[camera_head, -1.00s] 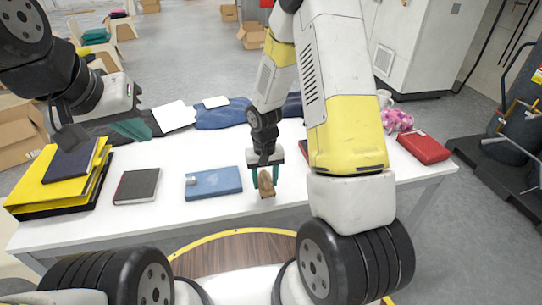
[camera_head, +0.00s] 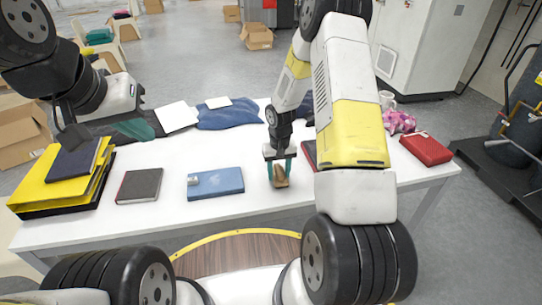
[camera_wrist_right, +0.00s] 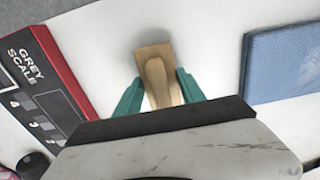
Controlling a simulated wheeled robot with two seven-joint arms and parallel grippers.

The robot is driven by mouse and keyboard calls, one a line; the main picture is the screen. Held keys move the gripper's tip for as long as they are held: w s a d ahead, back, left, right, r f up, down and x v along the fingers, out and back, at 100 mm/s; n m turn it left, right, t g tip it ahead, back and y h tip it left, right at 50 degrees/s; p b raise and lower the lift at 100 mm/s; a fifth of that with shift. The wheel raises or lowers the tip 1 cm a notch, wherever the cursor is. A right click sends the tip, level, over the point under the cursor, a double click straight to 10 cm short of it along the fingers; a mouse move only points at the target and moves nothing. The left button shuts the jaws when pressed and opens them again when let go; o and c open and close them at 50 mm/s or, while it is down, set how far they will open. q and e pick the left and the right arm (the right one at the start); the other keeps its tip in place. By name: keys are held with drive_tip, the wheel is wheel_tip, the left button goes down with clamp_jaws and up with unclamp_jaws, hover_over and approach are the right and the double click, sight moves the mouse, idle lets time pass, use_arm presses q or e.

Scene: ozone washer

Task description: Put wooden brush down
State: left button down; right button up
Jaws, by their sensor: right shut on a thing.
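The wooden brush (camera_head: 280,179) is a small brown piece at the near middle of the white table (camera_head: 230,210). My right gripper (camera_head: 280,167) points down over it with its teal fingers on either side, shut on it. In the right wrist view the brush (camera_wrist_right: 154,60) shows its flat block and a lighter handle between the fingers (camera_wrist_right: 158,95). I cannot tell whether the brush touches the table. My left gripper (camera_head: 103,130) hangs over the table's left end, partly hidden by its own wrist, and its opening is unclear.
A blue book (camera_head: 216,185) lies left of the brush, with a dark book (camera_head: 139,186) and yellow folders (camera_head: 50,190) further left. A red-edged grey scale box (camera_wrist_right: 50,75) lies on the other side. A red case (camera_head: 427,148) is at the right end. White table shows around the brush.

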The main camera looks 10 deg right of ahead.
drive_tip(key=shift+f, duration=0.15)
drive_tip(key=o, duration=1.2)
wheel_tip(320, 180, up, 13)
wheel_tip(320, 180, up, 8)
drive_tip(key=r+t, duration=0.1)
hover_over(279, 169)
drive_tip(key=s, duration=0.3)
drive_tip(key=s+r+t, duration=0.1)
drive_tip(key=s+r, duration=0.4)
drive_tip(key=s, duration=0.2)
drive_tip(key=s+a+r+t+y, duration=0.1)
drive_tip(key=s+r+t, duration=0.1)
drive_tip(key=s+r, duration=0.4)
drive_tip(key=s+a+r+t+y, duration=0.1)
drive_tip(key=s+r+t, duration=0.1)
drive_tip(key=s+r, duration=0.3)
drive_tip(key=shift+s+a+r, duration=0.1)
drive_tip(key=shift+s+r, duration=0.1)
drive_tip(key=shift+s, duration=0.65)
drive_tip(key=shift+s+a+r, duration=0.1)
drive_tip(key=shift+s+r, duration=0.05)
drive_tip(key=shift+s, duration=0.65)
